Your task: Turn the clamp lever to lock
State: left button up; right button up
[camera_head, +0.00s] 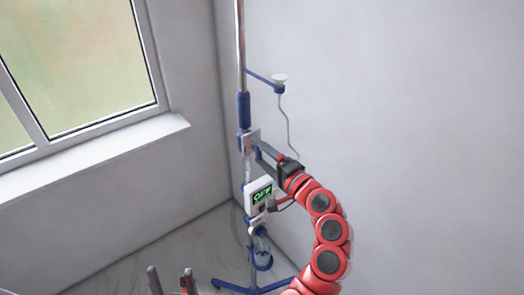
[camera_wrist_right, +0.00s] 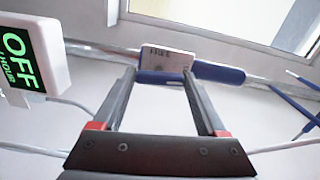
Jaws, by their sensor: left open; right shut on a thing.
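In the right wrist view the clamp's white plate (camera_wrist_right: 166,60) carries dark lettering that seems to read "FREE". A blue clamp lever (camera_wrist_right: 160,77) lies across between my right fingertips, below that plate. My right gripper (camera_head: 259,147) reaches the clamp from the right; in the wrist view its two dark fingers (camera_wrist_right: 160,76) are shut on the lever. My left gripper (camera_head: 170,281) is open and empty at the bottom edge, its fingers apart, far from the clamp.
A white monitor with a green "OFF" screen (camera_head: 260,194) hangs on the pole (camera_head: 241,60) below the clamp. A blue basket (camera_head: 261,255) and blue base are low. A window (camera_head: 75,65) is left.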

jog(key=shift+m, duration=0.6)
jog(key=shift+f, duration=0.1)
jog(key=o, duration=1.3)
jog(key=shift+d, duration=0.1)
